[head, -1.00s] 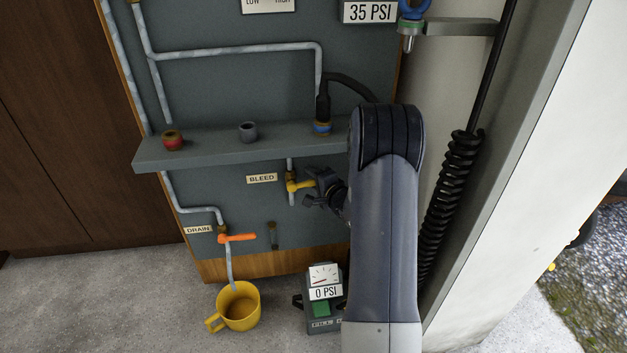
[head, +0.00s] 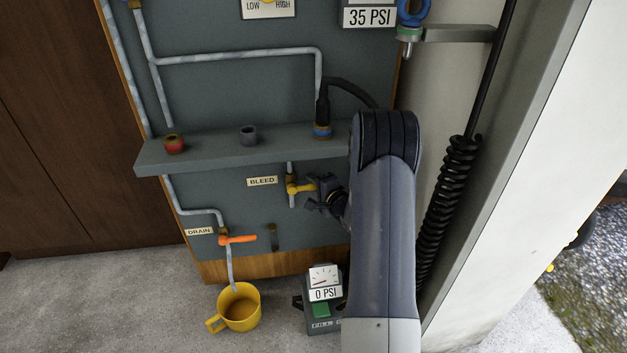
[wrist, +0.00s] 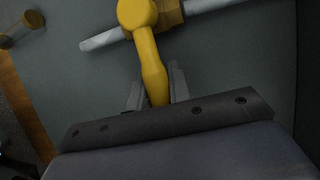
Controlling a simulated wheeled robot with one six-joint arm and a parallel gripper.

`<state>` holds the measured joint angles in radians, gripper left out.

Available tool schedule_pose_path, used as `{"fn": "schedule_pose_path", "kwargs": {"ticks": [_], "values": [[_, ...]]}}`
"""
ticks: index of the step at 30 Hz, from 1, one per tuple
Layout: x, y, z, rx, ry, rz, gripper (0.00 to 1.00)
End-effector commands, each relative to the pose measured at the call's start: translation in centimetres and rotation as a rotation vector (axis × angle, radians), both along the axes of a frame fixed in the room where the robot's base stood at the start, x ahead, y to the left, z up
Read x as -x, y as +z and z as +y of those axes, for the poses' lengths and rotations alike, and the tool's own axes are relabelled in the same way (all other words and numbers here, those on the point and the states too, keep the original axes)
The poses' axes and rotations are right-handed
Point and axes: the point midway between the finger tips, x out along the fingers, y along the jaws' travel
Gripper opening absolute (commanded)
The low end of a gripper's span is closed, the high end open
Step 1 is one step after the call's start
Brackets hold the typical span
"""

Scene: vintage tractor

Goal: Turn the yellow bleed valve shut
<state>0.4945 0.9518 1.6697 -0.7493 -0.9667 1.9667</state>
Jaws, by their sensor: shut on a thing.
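The yellow bleed valve (head: 292,187) sits on a thin vertical pipe beside the "BLEED" label (head: 262,181). Its yellow handle (head: 303,188) points to the right, across the pipe. In the wrist view the handle (wrist: 150,62) runs down from the valve hub between the two jaws. My gripper (head: 322,190) is shut on the end of the handle; the jaws also show in the wrist view (wrist: 157,95), one on each side of it. My arm comes in from the right and hides part of the panel.
A shelf (head: 240,150) juts out just above the valve. An orange drain handle (head: 238,239) is lower left, above a yellow mug (head: 239,307) on the floor. A grey gauge box reading 0 PSI (head: 324,296) stands below. A coiled hose (head: 450,200) hangs at right.

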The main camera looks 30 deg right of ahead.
Motion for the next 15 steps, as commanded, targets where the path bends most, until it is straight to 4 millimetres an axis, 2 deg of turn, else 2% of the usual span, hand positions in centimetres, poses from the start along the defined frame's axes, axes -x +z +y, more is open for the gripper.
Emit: {"fn": "schedule_pose_path", "kwargs": {"ticks": [12, 13, 15], "values": [[0.02, -0.36, -0.01, -0.05, 0.0, -0.014, 0.0], [0.02, -0.37, -0.01, -0.049, -0.001, -0.013, 0.2], [0.02, -0.37, -0.01, -0.049, -0.001, -0.013, 0.26]]}}
